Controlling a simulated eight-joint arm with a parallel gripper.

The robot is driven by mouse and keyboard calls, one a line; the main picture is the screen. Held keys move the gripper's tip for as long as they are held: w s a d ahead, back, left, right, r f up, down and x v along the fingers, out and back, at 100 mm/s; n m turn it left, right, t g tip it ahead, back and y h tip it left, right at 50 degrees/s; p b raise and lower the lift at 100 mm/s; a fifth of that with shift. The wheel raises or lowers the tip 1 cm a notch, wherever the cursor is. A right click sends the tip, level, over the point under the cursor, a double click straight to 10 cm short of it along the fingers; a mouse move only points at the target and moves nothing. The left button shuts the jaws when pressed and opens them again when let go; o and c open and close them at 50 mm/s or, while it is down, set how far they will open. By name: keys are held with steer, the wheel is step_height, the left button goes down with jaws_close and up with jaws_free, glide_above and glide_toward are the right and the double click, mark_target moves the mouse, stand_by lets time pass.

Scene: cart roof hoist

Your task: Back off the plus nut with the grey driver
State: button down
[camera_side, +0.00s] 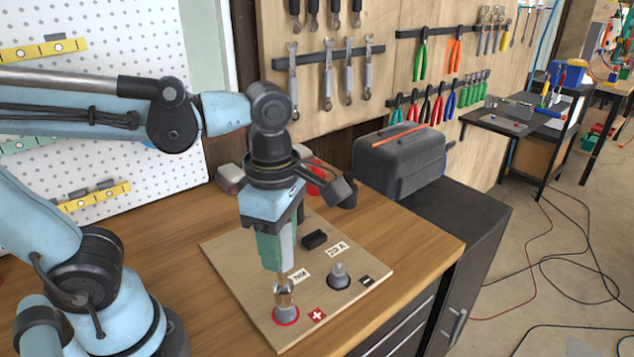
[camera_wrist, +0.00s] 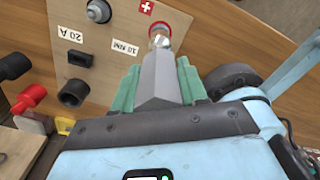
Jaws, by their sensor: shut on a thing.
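My gripper (camera_side: 276,258) points down and is shut on the grey driver (camera_side: 288,245), which stands about upright over the board. In the wrist view the driver (camera_wrist: 166,80) sits between the green fingers of my gripper (camera_wrist: 163,90). The driver's shiny socket (camera_side: 284,293) is at the top of the plus post (camera_side: 287,313), which has a red ring at its base. The plus nut is not distinguishable; the socket hides that spot. The red plus label (camera_side: 317,314) lies to the right of the post.
The wooden board (camera_side: 235,262) lies on the bench. The minus post (camera_side: 340,274) with a black ring stands to the right, close to the driver. A black block (camera_side: 314,239) is behind. A dark grey toolbox (camera_side: 400,160) stands at the back right.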

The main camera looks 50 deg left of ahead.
steer(key=shift+r, duration=3.2)
steer(key=shift+f+n, duration=0.5)
steer(key=shift+f, duration=1.45)
steer(key=m, duration=0.4)
steer(key=shift+m, duration=0.4)
steer(key=m, duration=0.4)
steer(key=shift+m, duration=0.4)
steer(key=m, duration=0.4)
steer(key=shift+m, duration=0.4)
steer(key=m, duration=0.6)
